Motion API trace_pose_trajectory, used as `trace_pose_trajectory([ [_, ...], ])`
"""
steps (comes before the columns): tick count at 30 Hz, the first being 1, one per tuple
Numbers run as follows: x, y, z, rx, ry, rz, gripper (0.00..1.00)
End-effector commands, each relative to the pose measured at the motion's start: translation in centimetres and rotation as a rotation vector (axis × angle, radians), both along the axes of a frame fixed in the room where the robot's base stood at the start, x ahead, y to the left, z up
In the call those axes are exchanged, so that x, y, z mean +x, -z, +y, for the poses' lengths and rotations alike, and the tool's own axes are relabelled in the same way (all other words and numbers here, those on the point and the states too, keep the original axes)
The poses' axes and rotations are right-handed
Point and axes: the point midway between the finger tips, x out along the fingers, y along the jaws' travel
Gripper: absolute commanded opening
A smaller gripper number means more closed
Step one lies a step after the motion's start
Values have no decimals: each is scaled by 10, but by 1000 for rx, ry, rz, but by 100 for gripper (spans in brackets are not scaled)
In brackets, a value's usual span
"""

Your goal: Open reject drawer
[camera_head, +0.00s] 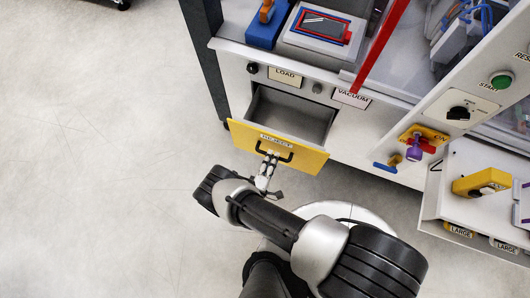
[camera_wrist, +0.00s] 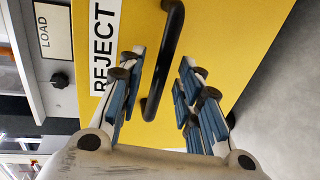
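The reject drawer (camera_head: 290,148) has a yellow front labelled REJECT and stands pulled out from the white cabinet. The visible part of its grey inside is empty. Its black bar handle (camera_head: 274,152) is on the yellow front. The handle also shows in the wrist view (camera_wrist: 164,62), running between my finger tips. My gripper (camera_wrist: 162,58) is open, with one blue-padded finger on each side of the handle. A gap shows between the handle and each finger. In the head view my gripper (camera_head: 268,165) is at the drawer front.
A LOAD label (camera_head: 285,76) and a black knob (camera_head: 252,68) sit above the drawer, with a VACUUM label (camera_head: 351,98) to the right. A side shelf (camera_head: 450,205) with a yellow device (camera_head: 482,182) juts out at right. The floor at left is clear.

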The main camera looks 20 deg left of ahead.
Motion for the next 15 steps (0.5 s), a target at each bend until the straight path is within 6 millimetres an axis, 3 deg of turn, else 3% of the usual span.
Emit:
trace_pose_trajectory([
  [9,-60,-13,7,1,-7,0,32],
  [15,-83,-17,8,2,-3,0,32],
])
